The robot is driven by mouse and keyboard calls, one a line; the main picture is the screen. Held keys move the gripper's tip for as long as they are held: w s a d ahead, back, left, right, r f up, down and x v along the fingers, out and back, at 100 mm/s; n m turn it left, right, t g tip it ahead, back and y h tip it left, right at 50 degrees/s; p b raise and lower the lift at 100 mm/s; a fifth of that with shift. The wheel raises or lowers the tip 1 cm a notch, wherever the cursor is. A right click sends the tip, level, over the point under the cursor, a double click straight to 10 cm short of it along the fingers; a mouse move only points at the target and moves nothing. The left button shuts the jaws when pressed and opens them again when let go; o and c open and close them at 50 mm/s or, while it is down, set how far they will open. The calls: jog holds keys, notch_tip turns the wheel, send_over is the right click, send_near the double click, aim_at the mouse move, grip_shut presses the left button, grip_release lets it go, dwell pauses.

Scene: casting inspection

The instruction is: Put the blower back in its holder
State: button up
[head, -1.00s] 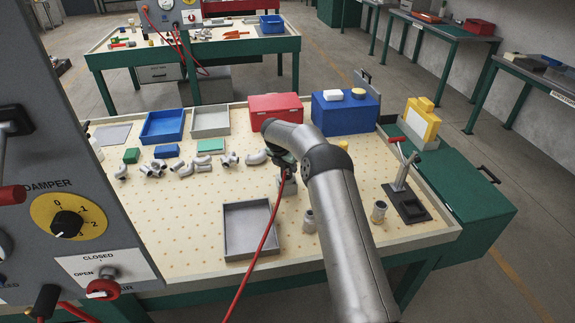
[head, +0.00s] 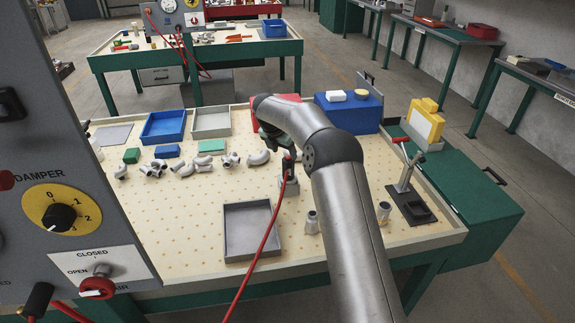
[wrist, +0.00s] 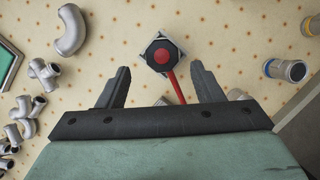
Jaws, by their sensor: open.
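The blower is a black tool with a red top; it stands upright in the grey holder in the head view (head: 289,166), with a red hose running from it. In the wrist view the blower (wrist: 162,56) is seen from above, within the square metal holder (wrist: 148,77). My gripper (wrist: 160,67) is open and empty, with its two black fingers apart. The blower shows between and just beyond the fingertips, touching neither. In the head view my gripper is partly hidden by my arm, above the blower.
A grey tray (head: 232,253) lies left of the holder. Grey pipe fittings (head: 258,157) lie behind it. A small fitting (head: 311,222) and a black stand with a red lever (head: 409,200) are to the right. The red hose (head: 262,240) crosses the tray's right edge.

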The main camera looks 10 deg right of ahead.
jog(key=s+a+r+m, duration=0.2)
jog(key=s+r+m, duration=0.3)
jog(key=s+r, duration=0.65)
jog(key=s+d+f+m+g+y, duration=0.1)
jog(key=s+f+m, duration=0.1)
jog(key=s+m, duration=0.5)
jog(key=s+d+f+m+y, duration=0.1)
jog(key=s+m, duration=0.6)
jog(key=s, duration=1.2)
jog(key=s+d+f+m+g+y, duration=0.1)
jog(key=s+f+m, duration=0.2)
jog(key=s+m, duration=0.5)
jog(key=s, duration=0.6)
jog(key=shift+d+f+g+b, duration=0.15)
jog(key=shift+d+g+b, duration=0.15)
jog(key=shift+d+b, duration=0.1)
